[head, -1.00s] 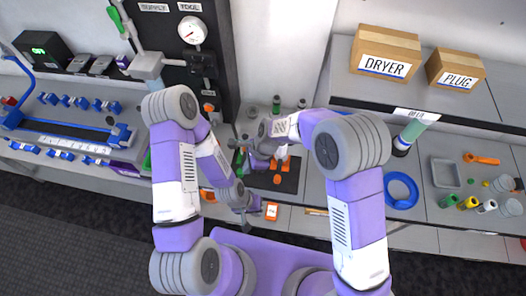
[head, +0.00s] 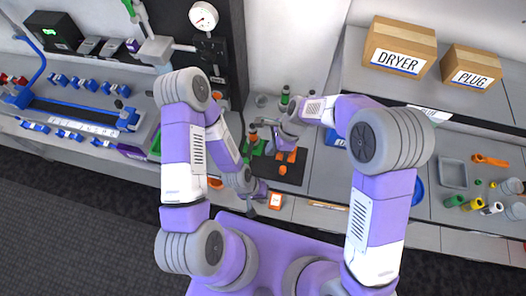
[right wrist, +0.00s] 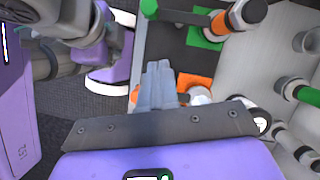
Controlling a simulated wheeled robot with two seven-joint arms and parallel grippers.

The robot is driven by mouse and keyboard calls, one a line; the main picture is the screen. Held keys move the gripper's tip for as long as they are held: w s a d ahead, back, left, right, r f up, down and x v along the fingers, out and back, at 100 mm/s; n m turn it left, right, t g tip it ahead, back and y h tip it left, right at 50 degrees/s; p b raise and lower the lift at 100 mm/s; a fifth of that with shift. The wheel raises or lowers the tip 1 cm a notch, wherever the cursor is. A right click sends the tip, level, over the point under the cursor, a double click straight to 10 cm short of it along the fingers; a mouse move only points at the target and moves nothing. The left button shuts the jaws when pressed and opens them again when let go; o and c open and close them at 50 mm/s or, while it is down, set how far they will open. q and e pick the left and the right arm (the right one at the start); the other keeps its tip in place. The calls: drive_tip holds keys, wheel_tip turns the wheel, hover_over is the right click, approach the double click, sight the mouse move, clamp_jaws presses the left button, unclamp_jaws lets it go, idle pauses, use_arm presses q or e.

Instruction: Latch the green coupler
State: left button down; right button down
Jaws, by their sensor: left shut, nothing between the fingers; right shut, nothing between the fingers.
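My right gripper (right wrist: 158,66) is shut and empty, apart from these green parts. My left gripper (head: 262,193) is shut and empty, lower, near the bench's front edge.
The dark mat (head: 296,174) carries orange pieces (head: 283,170). DRYER (head: 400,47) and PLUG (head: 470,67) boxes sit on the right shelf.

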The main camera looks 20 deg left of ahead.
drive_tip(key=s+v, duration=0.1)
drive_tip(key=v, duration=0.5)
drive_tip(key=shift+w, duration=0.4)
drive_tip(key=shift+a, duration=0.1)
